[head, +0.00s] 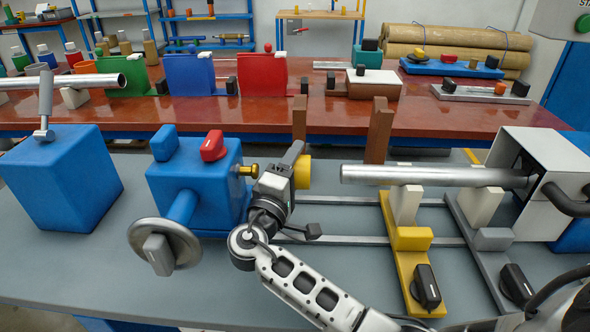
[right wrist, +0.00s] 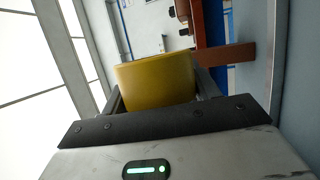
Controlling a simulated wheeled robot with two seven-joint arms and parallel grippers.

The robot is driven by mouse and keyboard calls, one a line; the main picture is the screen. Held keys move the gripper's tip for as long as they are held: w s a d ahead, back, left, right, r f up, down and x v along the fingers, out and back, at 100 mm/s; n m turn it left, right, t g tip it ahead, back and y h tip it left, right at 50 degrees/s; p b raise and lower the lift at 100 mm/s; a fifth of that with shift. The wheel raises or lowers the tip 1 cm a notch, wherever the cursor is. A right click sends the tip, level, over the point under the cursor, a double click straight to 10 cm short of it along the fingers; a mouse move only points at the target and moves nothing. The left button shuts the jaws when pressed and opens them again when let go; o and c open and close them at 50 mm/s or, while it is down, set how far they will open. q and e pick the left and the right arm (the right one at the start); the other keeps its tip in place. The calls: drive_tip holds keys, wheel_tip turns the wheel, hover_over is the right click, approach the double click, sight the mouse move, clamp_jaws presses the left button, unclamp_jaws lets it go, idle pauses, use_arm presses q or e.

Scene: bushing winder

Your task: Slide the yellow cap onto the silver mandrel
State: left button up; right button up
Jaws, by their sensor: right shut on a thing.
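The yellow cap (head: 304,172) is held in my right gripper (head: 298,168), left of the silver mandrel (head: 420,175). The cap also fills the space between the fingers in the right wrist view (right wrist: 157,80). The mandrel is a level silver tube, and its free left end is a short gap to the right of the cap. Cap and mandrel are apart, at about the same height in the head view. The far side of the cap is hidden. My left gripper is not in view.
A blue block with a brass pin (head: 249,170) and a handwheel (head: 164,247) stands just left of my right gripper. White supports on a yellow slide (head: 411,239) and a grey slide (head: 493,239) stand beneath the mandrel. A white housing (head: 540,160) is at its right end. Brown posts (head: 379,130) rise behind.

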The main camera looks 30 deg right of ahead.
drive_tip(key=shift+s+d+p, duration=0.35)
drive_tip(key=shift+s+d, duration=0.35)
drive_tip(key=shift+d, duration=0.35)
drive_tip(key=shift+s+d, duration=0.6)
drive_tip(key=shift+d, duration=0.35)
drive_tip(key=shift+o, duration=0.4)
drive_tip(key=shift+c, duration=0.9)
drive_tip(key=shift+s+d, duration=0.2)
drive_tip(key=shift+d, duration=0.15)
drive_tip(key=shift+s+d+p, duration=0.4)
drive_tip(key=shift+s+d, duration=0.15)
drive_tip(key=shift+d, duration=0.35)
